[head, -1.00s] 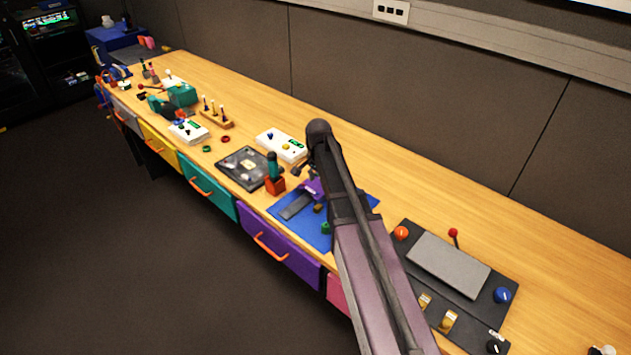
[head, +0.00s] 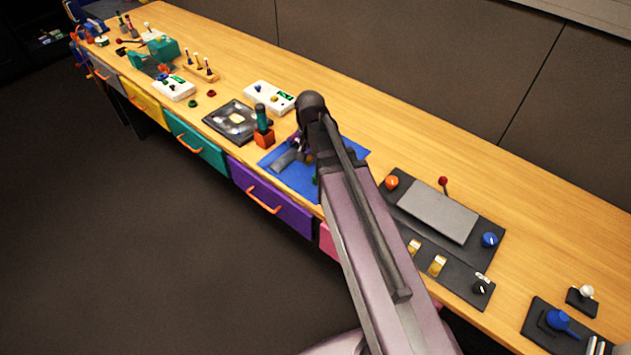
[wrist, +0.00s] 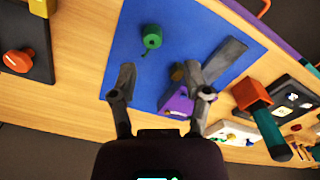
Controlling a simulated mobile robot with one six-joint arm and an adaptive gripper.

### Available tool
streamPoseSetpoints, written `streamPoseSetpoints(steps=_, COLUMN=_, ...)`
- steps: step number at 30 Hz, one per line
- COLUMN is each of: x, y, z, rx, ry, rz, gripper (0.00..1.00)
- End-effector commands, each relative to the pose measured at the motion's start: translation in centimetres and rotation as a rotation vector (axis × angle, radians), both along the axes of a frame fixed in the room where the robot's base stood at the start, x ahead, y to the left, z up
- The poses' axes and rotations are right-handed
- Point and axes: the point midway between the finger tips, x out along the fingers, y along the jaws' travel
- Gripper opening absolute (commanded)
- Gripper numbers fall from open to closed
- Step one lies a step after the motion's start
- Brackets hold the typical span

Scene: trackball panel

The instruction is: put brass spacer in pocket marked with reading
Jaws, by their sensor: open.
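A small brownish-gold piece, apparently the brass spacer (wrist: 177,74), lies on the blue mat (wrist: 130,20) in the wrist view, close by the right fingertip. It also shows in the head view (head: 309,158), partly crowded by my arm. White boxes (head: 262,99) (head: 168,91) carry small green displays, whose readings I cannot read.
On the mat are a green spool (wrist: 151,37), a grey bar (wrist: 225,58) and a purple piece (wrist: 177,102). A teal-handled orange block (head: 264,138) stands beside the mat. A black control panel (head: 457,265) lies to the right. Wood behind the mat is clear.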

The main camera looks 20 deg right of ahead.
Motion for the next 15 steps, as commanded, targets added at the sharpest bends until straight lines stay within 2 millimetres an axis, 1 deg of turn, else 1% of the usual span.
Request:
streamPoseSetpoints(steps=1, x=-2.6, y=0.3, z=0.0, rx=0.000, ry=0.000, rz=0.067, gripper=0.61)
streamPoseSetpoints(steps=3, x=-4.7, y=0.6, z=0.0, rx=0.000, ry=0.000, rz=0.166, gripper=0.61)
streamPoseSetpoints(steps=6, x=-7.2, y=1.0, z=0.0, rx=0.000, ry=0.000, rz=0.289, gripper=0.61)
streamPoseSetpoints(steps=10, x=-9.3, y=1.3, z=0.0, rx=-0.001, ry=0.001, rz=0.405, gripper=0.61)
streamPoseSetpoints(steps=12, x=-9.9, y=1.4, z=0.0, rx=-0.001, ry=0.001, rz=0.442, gripper=0.61)
streamPoseSetpoints(steps=15, x=-10.3, y=1.4, z=0.0, rx=-0.001, ry=0.001, rz=0.469, gripper=0.61)
